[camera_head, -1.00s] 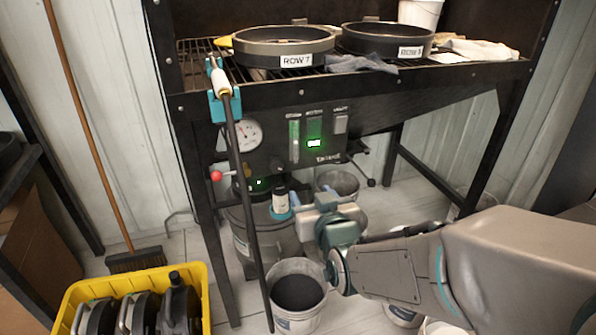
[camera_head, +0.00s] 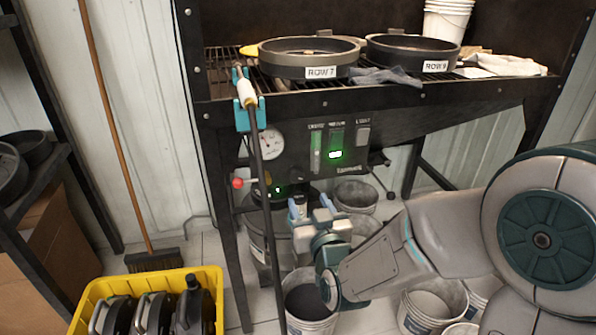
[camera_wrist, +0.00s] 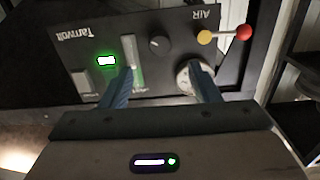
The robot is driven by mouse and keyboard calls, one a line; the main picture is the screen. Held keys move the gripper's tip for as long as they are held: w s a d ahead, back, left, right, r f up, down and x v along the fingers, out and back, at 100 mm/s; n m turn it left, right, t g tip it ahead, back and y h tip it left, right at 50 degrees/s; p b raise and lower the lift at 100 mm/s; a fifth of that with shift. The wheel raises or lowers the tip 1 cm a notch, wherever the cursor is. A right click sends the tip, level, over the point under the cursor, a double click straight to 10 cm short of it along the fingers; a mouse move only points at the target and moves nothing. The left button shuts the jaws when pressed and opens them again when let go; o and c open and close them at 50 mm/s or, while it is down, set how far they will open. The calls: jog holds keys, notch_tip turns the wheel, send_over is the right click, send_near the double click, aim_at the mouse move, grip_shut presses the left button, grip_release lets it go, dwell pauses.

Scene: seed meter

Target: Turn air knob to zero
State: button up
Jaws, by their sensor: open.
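The dark control panel (camera_head: 305,152) hangs under the rack; in the wrist view the panel (camera_wrist: 145,15) shows upside down. A small round black knob (camera_wrist: 158,43) sits on it beside the AIR label (camera_wrist: 203,14). A white dial gauge (camera_wrist: 190,75) is partly covered by the right finger. Any scale or zero mark around the knob is too small to read. My gripper (camera_head: 311,206) is below and in front of the panel in the head view. In the wrist view my gripper (camera_wrist: 163,75) is open and empty, its fingers apart on either side of the knob's line, not touching the knob.
A lever with a yellow hub and red ball (camera_wrist: 243,31) juts beside the knob. A black rod (camera_head: 262,190) leans down past the rack's front. Lit green display (camera_head: 335,154) and switches sit on the panel. Buckets (camera_head: 310,303) and a yellow crate (camera_head: 215,285) stand on the floor.

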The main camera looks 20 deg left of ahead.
aim_at(297, 179)
jog(key=b+x, duration=0.1)
jog(key=x, duration=0.9)
jog(key=shift+w, duration=0.15)
jog(key=shift+f, duration=0.1)
jog(key=c, duration=1)
